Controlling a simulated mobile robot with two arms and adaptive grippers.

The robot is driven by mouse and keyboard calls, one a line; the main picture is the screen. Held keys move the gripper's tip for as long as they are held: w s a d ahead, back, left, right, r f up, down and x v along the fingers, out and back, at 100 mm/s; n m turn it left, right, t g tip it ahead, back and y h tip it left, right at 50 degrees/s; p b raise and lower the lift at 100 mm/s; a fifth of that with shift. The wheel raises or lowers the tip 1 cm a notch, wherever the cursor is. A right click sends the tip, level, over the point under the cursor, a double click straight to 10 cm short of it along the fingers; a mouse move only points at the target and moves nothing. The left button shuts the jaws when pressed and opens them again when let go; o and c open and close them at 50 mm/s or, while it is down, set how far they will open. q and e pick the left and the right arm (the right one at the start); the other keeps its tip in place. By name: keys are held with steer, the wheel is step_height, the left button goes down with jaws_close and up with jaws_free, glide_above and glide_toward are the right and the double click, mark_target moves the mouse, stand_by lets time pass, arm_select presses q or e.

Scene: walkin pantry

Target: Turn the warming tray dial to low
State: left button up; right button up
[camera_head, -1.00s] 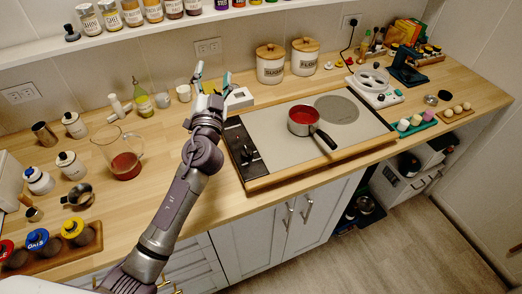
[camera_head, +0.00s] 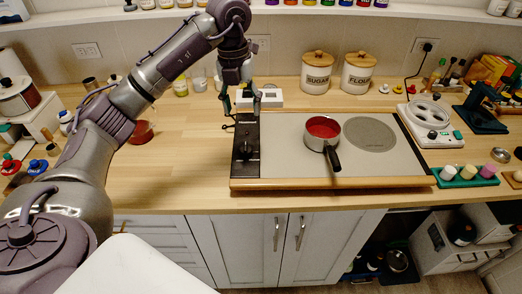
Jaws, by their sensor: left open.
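The warming tray (camera_head: 290,150) is a flat grey panel in a wooden frame on the counter. Its black control strip (camera_head: 246,165) runs along the left side, with a dark dial (camera_head: 244,149) on it. The dial's setting is too small to read. My left gripper (camera_head: 242,106) is open, pointing down with its fingers apart over the back end of the strip, behind the dial and not touching it. A red-lined pan (camera_head: 323,130) with a dark handle sits on the tray. My right gripper is not in view.
A small white device (camera_head: 268,98) stands just behind the strip, close to my left gripper. Sugar (camera_head: 316,73) and flour (camera_head: 357,73) canisters stand at the back. Counter left of the strip is clear.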

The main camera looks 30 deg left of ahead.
mark_target(245, 145)
arm_select(q)
step_height(245, 145, down, 12)
steer(key=shift+f+p, duration=0.2)
steer(key=shift+p, duration=1)
steer(key=shift+d+f, duration=0.1)
steer(key=shift+f, duration=0.55)
steer(key=c, duration=1.1)
